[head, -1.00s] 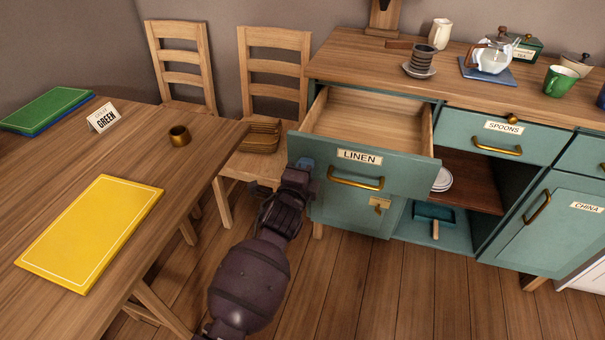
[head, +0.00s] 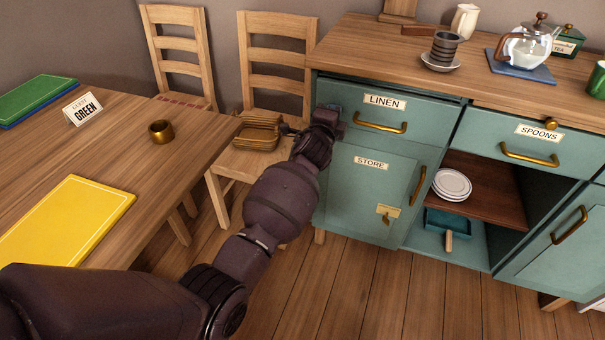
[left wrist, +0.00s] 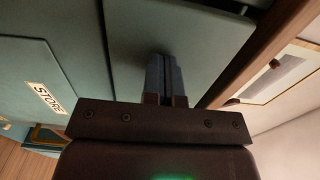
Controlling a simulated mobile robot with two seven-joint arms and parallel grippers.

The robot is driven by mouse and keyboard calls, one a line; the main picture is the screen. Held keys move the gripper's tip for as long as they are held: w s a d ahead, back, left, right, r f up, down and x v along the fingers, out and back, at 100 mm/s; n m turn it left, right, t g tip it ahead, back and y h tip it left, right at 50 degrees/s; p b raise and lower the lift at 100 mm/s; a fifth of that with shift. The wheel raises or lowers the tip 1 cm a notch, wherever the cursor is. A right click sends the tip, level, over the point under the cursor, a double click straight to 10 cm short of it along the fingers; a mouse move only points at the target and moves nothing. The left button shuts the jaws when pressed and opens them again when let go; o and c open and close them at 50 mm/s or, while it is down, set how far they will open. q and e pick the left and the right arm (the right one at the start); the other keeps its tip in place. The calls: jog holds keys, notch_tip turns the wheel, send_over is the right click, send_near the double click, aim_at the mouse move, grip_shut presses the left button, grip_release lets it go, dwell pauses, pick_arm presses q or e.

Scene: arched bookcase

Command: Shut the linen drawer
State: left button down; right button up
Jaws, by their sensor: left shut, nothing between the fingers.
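The linen drawer (head: 370,121) is a teal front with a LINEN label and a brass bar handle (head: 380,127). In the head view it sits in the cabinet, its front about level with the neighbouring fronts and no interior showing. My left gripper (head: 333,110) is at the left end of the drawer front, beside the label. In the left wrist view its fingers (left wrist: 162,65) are shut together and empty, with the tips at the teal drawer front (left wrist: 185,35). I cannot tell whether they touch it. My right gripper is not in view.
The STORE door (head: 365,200) below is closed, with a key in its lock. The spoons drawer (head: 510,140) is to the right, above an open shelf with plates (head: 452,184). Chairs and a table (head: 130,150) stand left. The countertop (head: 400,45) holds a cup and teapot.

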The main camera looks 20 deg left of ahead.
pick_arm(q)
jog(key=shift+w+a+r, duration=0.1)
jog(key=shift+w+r, duration=0.3)
jog(key=shift+w, duration=0.3)
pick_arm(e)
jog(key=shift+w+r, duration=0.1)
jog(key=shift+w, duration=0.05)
